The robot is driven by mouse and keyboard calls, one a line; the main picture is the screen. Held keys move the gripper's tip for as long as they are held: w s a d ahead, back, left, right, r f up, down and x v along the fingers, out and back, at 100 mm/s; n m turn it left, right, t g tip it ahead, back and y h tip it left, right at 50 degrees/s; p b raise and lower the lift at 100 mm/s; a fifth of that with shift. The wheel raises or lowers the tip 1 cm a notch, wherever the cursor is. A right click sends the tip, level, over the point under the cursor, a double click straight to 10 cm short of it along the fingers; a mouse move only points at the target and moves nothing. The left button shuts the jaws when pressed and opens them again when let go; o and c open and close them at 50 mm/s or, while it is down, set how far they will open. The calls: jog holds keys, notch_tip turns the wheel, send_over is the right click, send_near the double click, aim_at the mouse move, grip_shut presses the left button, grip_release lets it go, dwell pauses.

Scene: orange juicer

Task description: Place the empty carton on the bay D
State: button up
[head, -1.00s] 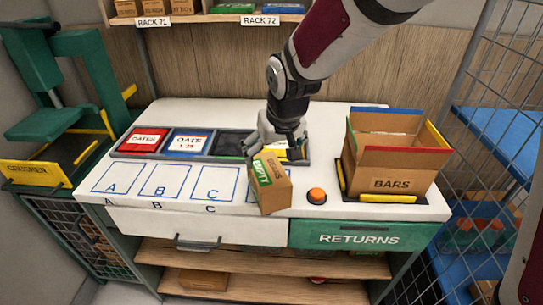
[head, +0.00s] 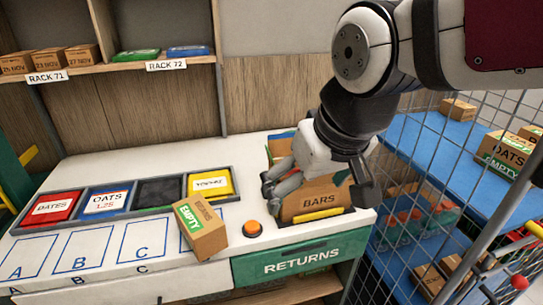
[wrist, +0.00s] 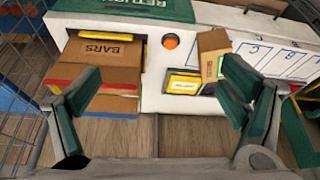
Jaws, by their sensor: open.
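The empty carton (head: 203,230), brown with a green EMPTY label, rests on the counter right of bay C (head: 143,240), near the front edge. It covers most of bay D, whose blue outline (head: 184,242) shows only in part, so I cannot tell how squarely it sits. The carton also shows in the wrist view (wrist: 213,45). My gripper (head: 315,190) is open and empty, to the right of the carton and apart from it, in front of the BARS box (head: 318,203). In the wrist view its spread fingers (wrist: 163,82) have nothing between them.
An orange button (head: 252,229) stands between the carton and the BARS box. Behind the bays is a row of bins, including the yellow one (head: 210,186). A green RETURNS front (head: 290,263) is below. A wire mesh (head: 420,190) stands to the right.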

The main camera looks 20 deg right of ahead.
jog(key=s+d+m, duration=0.1)
jog(key=s+d, duration=0.2)
jog(key=s, duration=0.4)
jog(key=shift+s+f, duration=0.1)
dwell(1.0)
